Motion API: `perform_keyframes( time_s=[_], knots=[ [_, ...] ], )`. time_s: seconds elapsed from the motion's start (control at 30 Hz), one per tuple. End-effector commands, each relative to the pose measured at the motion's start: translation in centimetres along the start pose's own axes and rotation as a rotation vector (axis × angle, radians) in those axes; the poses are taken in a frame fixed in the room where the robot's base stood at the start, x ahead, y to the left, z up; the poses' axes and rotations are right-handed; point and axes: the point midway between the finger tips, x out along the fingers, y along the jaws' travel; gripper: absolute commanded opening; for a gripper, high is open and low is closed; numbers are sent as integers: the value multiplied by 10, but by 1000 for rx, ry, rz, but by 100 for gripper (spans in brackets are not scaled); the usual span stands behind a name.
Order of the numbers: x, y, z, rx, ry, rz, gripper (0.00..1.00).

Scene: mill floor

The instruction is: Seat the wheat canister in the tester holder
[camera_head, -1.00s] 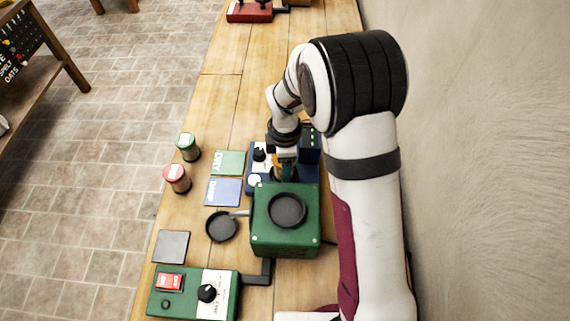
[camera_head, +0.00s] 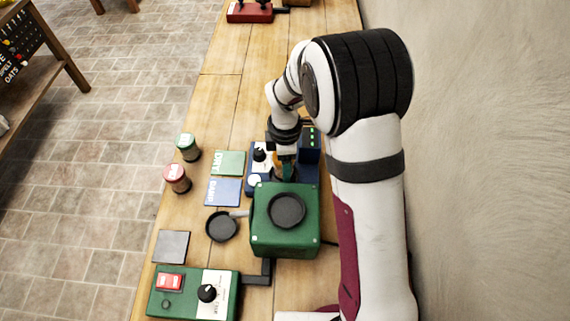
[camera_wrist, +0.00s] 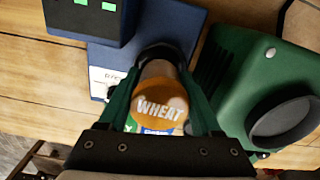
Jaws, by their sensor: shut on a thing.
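The wheat canister (camera_wrist: 160,106) has an orange lid lettered WHEAT, seen from above in the wrist view. My gripper (camera_wrist: 161,82) is shut on it, with a green finger on each side. The blue tester (camera_wrist: 150,20) lies beyond it, and a dark round holder rim (camera_wrist: 160,49) shows just past the lid. The canister overlaps the holder in this view; whether it is inside or above it, I cannot tell. In the head view, my gripper (camera_head: 287,166) is at the tester (camera_head: 258,178), and the canister is mostly hidden.
A green mill with a round black opening (camera_head: 260,230) stands close beside the tester. Green-lidded (camera_head: 187,147) and red-lidded (camera_head: 176,178) canisters, green (camera_head: 229,162) and blue (camera_head: 223,193) cards and a black pan (camera_head: 221,227) lie to the left. A green control box (camera_head: 190,293) is in front.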

Motion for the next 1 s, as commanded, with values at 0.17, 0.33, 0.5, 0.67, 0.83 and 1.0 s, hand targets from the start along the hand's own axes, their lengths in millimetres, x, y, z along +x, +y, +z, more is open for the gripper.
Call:
perform_keyframes(
  time_s=[0.17, 0.33, 0.5, 0.67, 0.83, 1.0],
  knots=[
    [0, 0, 0, 0, 0, 0, 0],
    [0, 0, 0, 0, 0, 0, 0],
    [0, 0, 0, 0, 0, 0, 0],
    [0, 0, 0, 0, 0, 0, 0],
    [3, 0, 0, -1, 0, 0, 0],
    [6, 0, 0, -1, 0, 0, 0]
  ],
)
